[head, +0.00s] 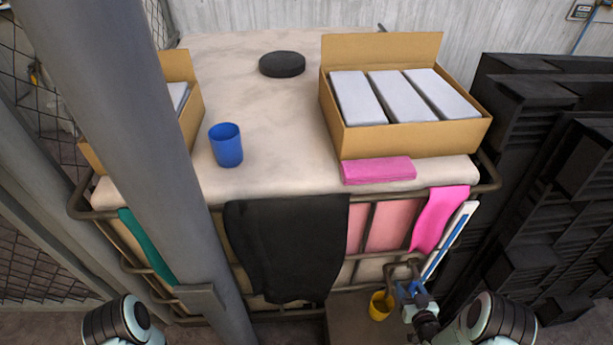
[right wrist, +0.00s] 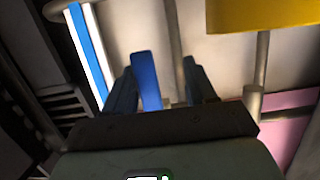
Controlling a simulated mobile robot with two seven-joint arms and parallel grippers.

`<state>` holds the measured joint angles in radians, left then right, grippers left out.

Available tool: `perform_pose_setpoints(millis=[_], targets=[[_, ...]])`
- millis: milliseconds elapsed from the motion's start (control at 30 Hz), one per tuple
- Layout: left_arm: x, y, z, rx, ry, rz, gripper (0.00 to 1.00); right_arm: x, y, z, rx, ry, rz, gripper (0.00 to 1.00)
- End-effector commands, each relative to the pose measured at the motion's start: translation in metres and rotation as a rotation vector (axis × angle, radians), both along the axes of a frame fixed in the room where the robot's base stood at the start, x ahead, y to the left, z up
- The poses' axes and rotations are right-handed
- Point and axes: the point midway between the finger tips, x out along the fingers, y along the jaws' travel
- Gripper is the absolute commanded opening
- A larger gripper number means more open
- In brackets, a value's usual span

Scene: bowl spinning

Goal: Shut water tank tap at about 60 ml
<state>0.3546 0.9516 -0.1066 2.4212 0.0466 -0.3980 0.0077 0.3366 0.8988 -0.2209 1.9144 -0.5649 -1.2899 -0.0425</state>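The water tank (head: 300,165) is a pale block in a metal cage. Its tap (head: 403,268) is low on the front right, largely covered by my gripper. A yellow cup (head: 381,306) stands on a ledge beside the tap; its yellow side also shows in the right wrist view (right wrist: 265,14). My right gripper (head: 412,291) is at the tap. In the right wrist view, a blue piece (right wrist: 146,80), apparently the tap lever, stands between its fingers, close to the left one, with a gap to the right one. The cup's water level cannot be read. My left gripper is out of view.
A blue-and-white strip (head: 450,240) stands right of the tap. A black cloth (head: 287,245) and a pink cloth (head: 440,215) hang on the cage. A grey post (head: 165,160) crosses the left. Black crates (head: 545,190) fill the right side.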

Motion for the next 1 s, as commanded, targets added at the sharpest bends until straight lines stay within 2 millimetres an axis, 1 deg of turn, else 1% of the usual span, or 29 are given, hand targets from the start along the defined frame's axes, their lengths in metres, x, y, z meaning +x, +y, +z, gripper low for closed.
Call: perform_pose_setpoints(millis=[500, 767, 867, 1000], targets=[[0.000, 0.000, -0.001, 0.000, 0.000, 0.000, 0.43, 0.001, -0.011, 0.000, 0.001, 0.000, -0.001, 0.55], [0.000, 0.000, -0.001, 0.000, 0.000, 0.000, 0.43, 0.001, -0.011, 0.000, 0.000, 0.000, -0.001, 0.55], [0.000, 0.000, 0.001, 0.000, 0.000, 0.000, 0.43, -0.002, -0.012, 0.001, 0.001, 0.001, -0.001, 0.55], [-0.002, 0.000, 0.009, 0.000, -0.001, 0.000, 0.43, -0.014, -0.013, 0.006, -0.001, 0.003, -0.002, 0.55]])
